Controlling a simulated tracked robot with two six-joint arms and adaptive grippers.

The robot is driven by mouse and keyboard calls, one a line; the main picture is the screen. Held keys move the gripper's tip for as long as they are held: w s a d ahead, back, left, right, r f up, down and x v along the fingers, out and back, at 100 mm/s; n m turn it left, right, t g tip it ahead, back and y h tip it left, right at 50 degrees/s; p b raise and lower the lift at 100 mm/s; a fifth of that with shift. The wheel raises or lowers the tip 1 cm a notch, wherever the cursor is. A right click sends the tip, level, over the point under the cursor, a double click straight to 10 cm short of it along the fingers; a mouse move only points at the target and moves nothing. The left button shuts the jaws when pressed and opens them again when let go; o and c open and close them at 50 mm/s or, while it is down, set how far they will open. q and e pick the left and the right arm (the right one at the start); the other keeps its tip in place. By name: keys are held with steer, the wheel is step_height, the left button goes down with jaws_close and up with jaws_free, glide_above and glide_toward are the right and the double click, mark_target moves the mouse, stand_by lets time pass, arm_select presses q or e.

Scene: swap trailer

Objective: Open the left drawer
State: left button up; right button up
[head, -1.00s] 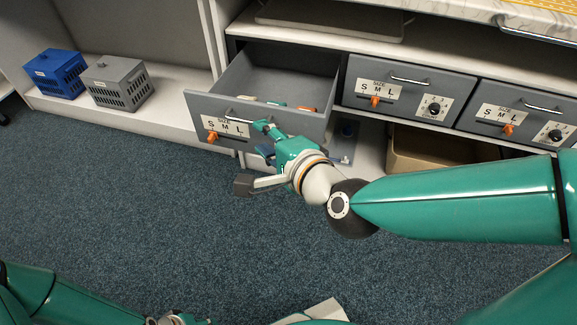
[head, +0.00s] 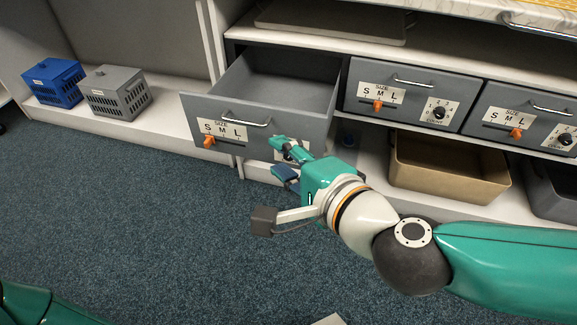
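The left drawer (head: 215,108) is grey with a silver bar handle (head: 246,119) and a size slider label. It is pulled out of the cabinet, and the part of its inside that shows looks empty. My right gripper (head: 281,160) is in front of the right part of the drawer's front, below and to the right of the handle and apart from it. Its fingers are spread, with nothing seen between them. It hides part of the drawer's right-hand label. My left gripper is out of view; only a piece of my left arm shows at the bottom left.
Two more drawers, a middle one (head: 400,75) and a right one (head: 549,104), are shut. A tan bin (head: 445,182) stands under them. A blue box (head: 53,88) and a grey box (head: 118,95) sit on the low shelf at left.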

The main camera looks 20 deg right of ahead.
steer(key=shift+s, duration=0.55)
stand_by(0.4)
